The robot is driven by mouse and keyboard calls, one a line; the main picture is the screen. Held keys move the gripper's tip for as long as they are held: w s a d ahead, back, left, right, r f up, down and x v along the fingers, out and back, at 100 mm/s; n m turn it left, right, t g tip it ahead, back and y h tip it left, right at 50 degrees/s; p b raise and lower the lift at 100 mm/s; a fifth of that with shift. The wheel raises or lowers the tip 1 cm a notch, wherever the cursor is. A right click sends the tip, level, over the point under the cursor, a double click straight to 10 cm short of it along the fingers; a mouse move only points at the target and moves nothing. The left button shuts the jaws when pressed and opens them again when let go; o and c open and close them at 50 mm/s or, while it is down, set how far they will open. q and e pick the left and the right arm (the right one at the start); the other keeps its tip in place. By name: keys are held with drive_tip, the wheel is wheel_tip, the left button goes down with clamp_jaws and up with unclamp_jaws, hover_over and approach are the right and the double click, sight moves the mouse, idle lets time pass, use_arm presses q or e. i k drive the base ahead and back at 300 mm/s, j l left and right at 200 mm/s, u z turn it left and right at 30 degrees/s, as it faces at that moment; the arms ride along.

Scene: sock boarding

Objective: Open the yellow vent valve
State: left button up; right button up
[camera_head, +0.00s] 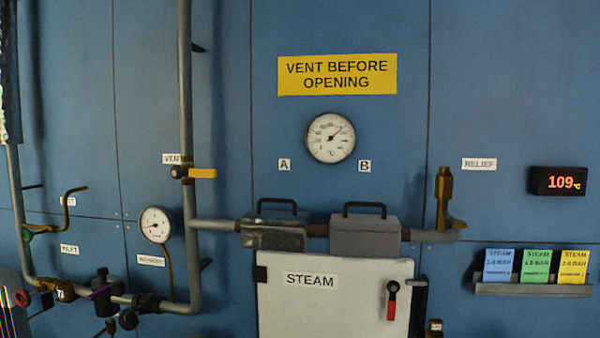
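The yellow vent valve handle (202,173) sits on the vertical grey pipe (185,90) left of centre. The handle points right, level and crosswise to the pipe, from a dark brass-coloured body (179,172). A white "VENT" label (171,158) is just above and to the left of the valve, partly covered by the pipe. Neither of my grippers shows in this view.
A dial gauge (330,138) hangs under the yellow "VENT BEFORE OPENING" sign (337,75). A white "STEAM" door (335,300) with a red handle (392,300) is below two grey handled blocks (365,235). A display (559,181) reads 109 °C. The wall right of the vent handle is clear.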

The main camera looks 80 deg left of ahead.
sight(176, 172)
drive_tip(key=u, duration=3.35)
